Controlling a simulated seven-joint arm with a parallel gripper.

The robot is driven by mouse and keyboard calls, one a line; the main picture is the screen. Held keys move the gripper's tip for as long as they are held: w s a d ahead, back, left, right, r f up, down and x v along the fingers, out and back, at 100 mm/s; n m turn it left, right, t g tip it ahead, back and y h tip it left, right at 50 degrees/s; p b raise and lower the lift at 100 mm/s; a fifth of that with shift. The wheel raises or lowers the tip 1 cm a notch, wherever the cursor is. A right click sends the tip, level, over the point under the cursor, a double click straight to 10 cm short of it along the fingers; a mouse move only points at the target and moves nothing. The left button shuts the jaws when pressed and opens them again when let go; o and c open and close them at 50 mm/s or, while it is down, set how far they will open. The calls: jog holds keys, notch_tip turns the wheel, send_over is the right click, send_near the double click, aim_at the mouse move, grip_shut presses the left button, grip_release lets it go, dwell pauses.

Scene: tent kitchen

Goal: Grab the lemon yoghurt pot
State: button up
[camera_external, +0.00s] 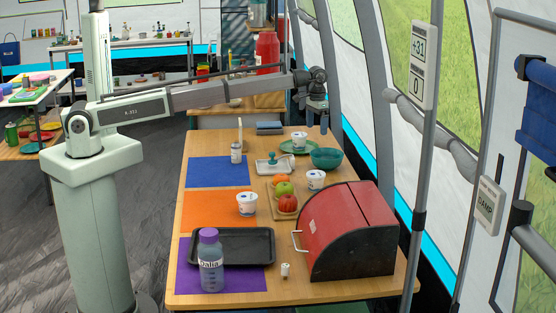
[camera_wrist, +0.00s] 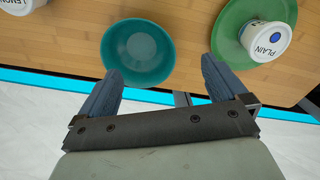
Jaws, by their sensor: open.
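A white yoghurt pot (camera_wrist: 20,5) whose partly cut-off lettering reads as lemon is at the top left of the wrist view. It fits the white pot (camera_external: 315,181) beside the teal bowl in the external view, where its lettering is too small to read. My gripper (camera_external: 317,108) is open and empty, above the far right end of the table. In the wrist view its two fingers (camera_wrist: 160,82) are spread apart, near the teal bowl (camera_wrist: 138,53). The lemon pot is well beyond the left finger.
A pot marked PLAIN (camera_wrist: 266,40) stands on a green plate (camera_wrist: 233,20). Another white pot (camera_external: 247,203) stands on the orange mat (camera_external: 205,207). Fruit (camera_external: 284,190), a red bread bin (camera_external: 345,228), a dark tray (camera_external: 232,247) and a purple-capped bottle (camera_external: 210,262) also occupy the table.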

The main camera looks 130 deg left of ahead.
jog(key=w+d+m, duration=0.2)
jog(key=w+d, duration=0.8)
jog(key=d, duration=0.1)
jog(key=n, duration=0.7)
send_over(316, 173)
notch_tip(316, 173, down, 8)
jog(key=shift+s+r, duration=0.1)
jog(key=shift+s, duration=0.05)
jog(key=shift+w+d+f, duration=0.1)
jog(key=shift+f, duration=1.3)
jog(key=shift+w+f, duration=0.1)
jog(key=shift+f, duration=1.25)
jog(key=c, duration=1)
jog(key=shift+c, duration=0.2)
